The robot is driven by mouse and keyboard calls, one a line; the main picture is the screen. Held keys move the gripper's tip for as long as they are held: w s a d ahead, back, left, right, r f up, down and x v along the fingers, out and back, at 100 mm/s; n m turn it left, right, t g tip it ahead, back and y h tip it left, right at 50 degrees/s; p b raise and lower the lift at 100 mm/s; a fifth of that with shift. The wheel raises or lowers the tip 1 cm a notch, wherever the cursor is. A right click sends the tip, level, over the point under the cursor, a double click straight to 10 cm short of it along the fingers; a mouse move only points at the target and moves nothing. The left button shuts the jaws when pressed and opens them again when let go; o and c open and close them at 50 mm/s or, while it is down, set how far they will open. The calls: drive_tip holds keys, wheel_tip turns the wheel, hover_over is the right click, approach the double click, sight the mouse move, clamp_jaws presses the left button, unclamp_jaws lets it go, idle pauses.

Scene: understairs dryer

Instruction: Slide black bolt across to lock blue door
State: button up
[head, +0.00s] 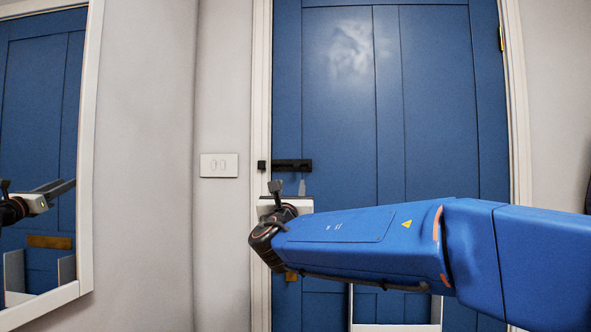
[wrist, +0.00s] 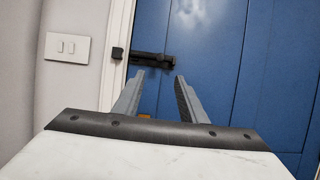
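The blue door (head: 430,110) is closed in its white frame and also fills the right of the wrist view (wrist: 225,60). The black bolt (head: 292,165) is mounted on the door's left edge; it also shows in the wrist view (wrist: 151,59). A small black keeper (head: 262,165) sits on the frame to its left, also in the wrist view (wrist: 117,53), with a gap between the two. My gripper (wrist: 158,75) is open and empty, its fingers apart and pointing at the bolt from just below. In the head view my arm partly hides the gripper.
A white double switch plate (head: 219,165) is on the grey wall left of the door frame. A white-framed mirror (head: 88,150) hangs further left and reflects the door and my gripper. A brass hinge (head: 501,38) is at the door's upper right.

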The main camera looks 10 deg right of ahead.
sight(297, 166)
drive_tip(key=x, duration=1.6)
